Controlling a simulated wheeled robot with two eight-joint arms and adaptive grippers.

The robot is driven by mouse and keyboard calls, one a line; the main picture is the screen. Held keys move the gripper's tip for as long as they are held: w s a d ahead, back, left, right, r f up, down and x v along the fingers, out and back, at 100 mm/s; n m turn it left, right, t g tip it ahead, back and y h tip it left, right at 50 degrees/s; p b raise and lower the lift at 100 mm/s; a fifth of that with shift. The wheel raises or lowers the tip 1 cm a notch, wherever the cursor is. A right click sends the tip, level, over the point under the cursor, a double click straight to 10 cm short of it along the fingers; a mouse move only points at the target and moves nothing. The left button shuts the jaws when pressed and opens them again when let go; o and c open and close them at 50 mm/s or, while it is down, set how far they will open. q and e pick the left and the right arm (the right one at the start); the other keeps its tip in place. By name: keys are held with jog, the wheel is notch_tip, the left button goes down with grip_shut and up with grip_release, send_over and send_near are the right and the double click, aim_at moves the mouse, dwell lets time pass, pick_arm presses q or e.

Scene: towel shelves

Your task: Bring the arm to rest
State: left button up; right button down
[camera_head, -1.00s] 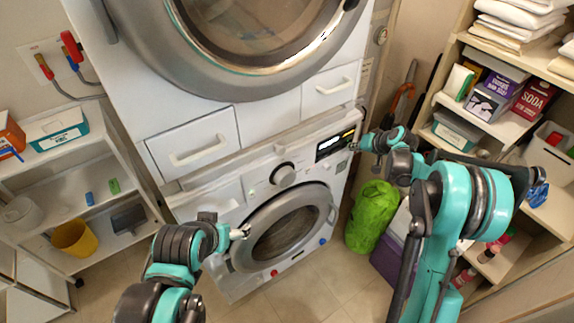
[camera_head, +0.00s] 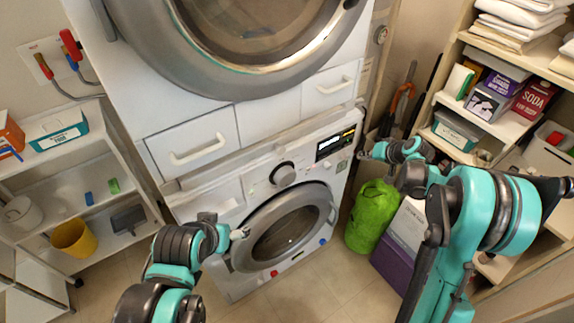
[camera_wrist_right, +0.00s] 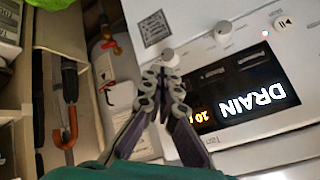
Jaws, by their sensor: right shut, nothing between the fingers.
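My right gripper (camera_head: 364,155) is shut and empty. It hovers near the right end of the lower washer's control panel, apart from it as far as I can tell. In the right wrist view its fingertips (camera_wrist_right: 164,82) meet in front of the panel, beside a lit display (camera_wrist_right: 245,105) reading DRAIN. My left gripper (camera_head: 242,234) is small in the head view, in front of the left edge of the lower washer's door (camera_head: 290,228). I cannot tell whether it touches the door or whether its fingers are open.
A tall shelf (camera_head: 503,127) with towels and boxes stands close on the right. A green bag (camera_head: 371,215) and a purple box (camera_head: 393,266) sit on the floor beside the washer. A white shelf (camera_head: 45,178) with a yellow bucket (camera_head: 74,238) stands left. Floor in front is clear.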

jog(key=shift+s+d, duration=0.55)
jog(key=shift+s, duration=0.2)
jog(key=s+a+r+h, duration=0.1)
jog(key=s+a+r, duration=0.3)
jog(key=s, duration=0.5)
jog(key=s+a+r+h, duration=0.1)
jog(key=s+r, duration=0.6)
jog(key=s, duration=0.1)
jog(key=s+f+n+h, duration=0.1)
jog(key=s+f+h, duration=0.1)
jog(key=s, duration=1.5)
jog(key=shift+h, duration=0.3)
